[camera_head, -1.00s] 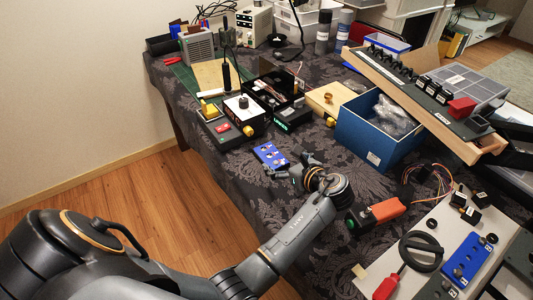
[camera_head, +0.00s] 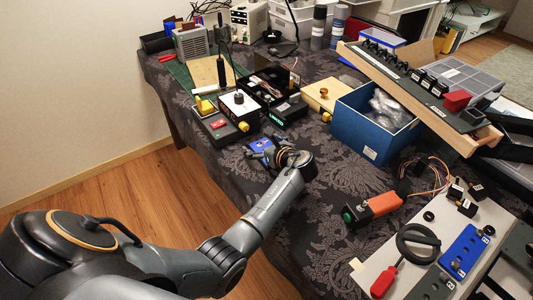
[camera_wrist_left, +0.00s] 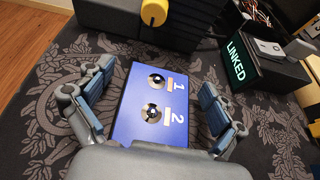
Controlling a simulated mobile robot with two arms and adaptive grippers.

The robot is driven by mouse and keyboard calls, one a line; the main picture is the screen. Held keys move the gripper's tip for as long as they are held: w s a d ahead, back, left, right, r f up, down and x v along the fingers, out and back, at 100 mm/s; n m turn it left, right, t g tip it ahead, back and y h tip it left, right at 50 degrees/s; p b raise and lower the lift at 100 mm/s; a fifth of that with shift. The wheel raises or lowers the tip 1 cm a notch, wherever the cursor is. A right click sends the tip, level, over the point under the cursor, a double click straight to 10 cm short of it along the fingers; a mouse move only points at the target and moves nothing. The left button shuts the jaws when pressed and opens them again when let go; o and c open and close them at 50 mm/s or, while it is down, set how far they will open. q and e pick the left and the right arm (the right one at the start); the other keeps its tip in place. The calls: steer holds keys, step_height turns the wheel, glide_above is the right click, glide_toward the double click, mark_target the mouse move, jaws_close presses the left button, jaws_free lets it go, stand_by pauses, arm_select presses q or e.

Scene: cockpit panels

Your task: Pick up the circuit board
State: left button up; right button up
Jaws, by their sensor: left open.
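A blue rectangular board (camera_wrist_left: 140,90) with two round metal parts and the labels 1 and 2 lies on the dark patterned cloth. In the head view the blue board (camera_head: 260,144) is partly hidden by my left gripper (camera_head: 266,152). In the left wrist view my left gripper (camera_wrist_left: 156,98) is open, with one blue-padded finger on each side of the board and gaps showing between. The near end of the board is hidden by the gripper's body. No other circuit board can be made out with certainty. My right gripper is not in view.
A black box with a yellow knob (camera_head: 242,126) and a box with a lit LINKED display (camera_head: 281,118) stand just beyond the board. A blue bin (camera_head: 370,150) is to the right. Cloth right of the gripper is clear.

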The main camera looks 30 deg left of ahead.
arm_select(q)
steer(key=c, duration=1.3)
steer(key=shift+d, duration=0.1)
steer(key=shift+r, duration=0.15)
